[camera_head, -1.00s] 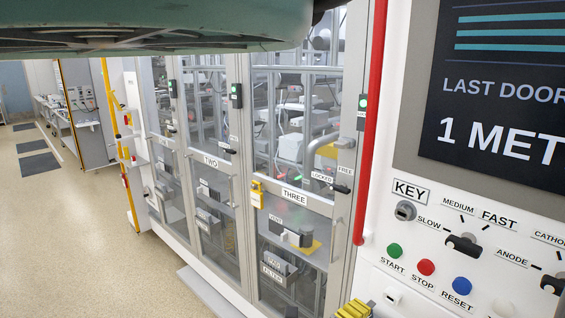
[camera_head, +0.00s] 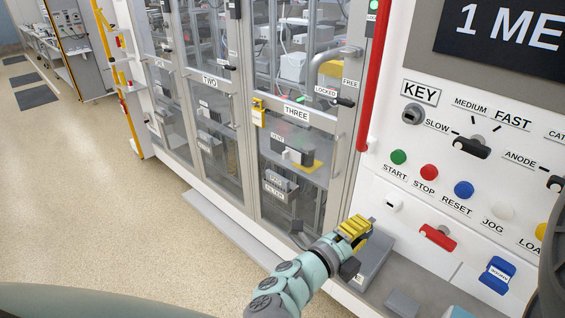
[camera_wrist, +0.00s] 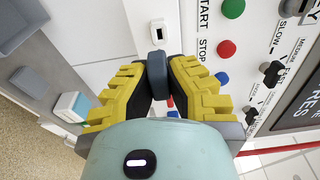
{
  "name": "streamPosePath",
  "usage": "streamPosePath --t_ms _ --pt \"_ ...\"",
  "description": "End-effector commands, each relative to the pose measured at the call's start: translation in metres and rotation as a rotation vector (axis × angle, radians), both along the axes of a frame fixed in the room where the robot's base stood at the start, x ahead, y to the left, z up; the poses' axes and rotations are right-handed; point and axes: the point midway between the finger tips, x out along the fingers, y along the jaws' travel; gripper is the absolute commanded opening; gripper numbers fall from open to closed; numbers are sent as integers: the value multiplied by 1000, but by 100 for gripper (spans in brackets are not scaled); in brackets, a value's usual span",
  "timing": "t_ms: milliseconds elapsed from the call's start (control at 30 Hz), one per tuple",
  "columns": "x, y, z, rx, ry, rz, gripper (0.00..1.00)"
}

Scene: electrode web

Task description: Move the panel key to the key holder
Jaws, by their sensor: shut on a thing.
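My gripper (camera_head: 360,232) shows its yellow ridged fingers in front of the control panel's lower left. In the wrist view, the gripper (camera_wrist: 157,72) is shut on a dark grey, rounded piece, apparently the panel key (camera_wrist: 157,80); the fingers hide part of it. The round lock (camera_head: 412,114) under the KEY label has nothing in it. A small white fitting with a dark slot (camera_head: 394,205) sits on the panel below START, possibly the key holder; no label on it is readable. It also shows in the wrist view (camera_wrist: 157,32), just beyond the fingertips.
A red handle (camera_head: 437,237) and a blue one (camera_head: 497,275) are lower right. A grey ledge (camera_head: 430,285) lies below. Glass doors (camera_head: 295,160) stand to the left.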

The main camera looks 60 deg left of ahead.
Motion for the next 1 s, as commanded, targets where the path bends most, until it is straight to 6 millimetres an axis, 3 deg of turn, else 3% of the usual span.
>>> streamPosePath --t_ms 500,1000 --pt "43 5 -1 1 1 0 0" --pt "49 5 0 0 2 -1 0"
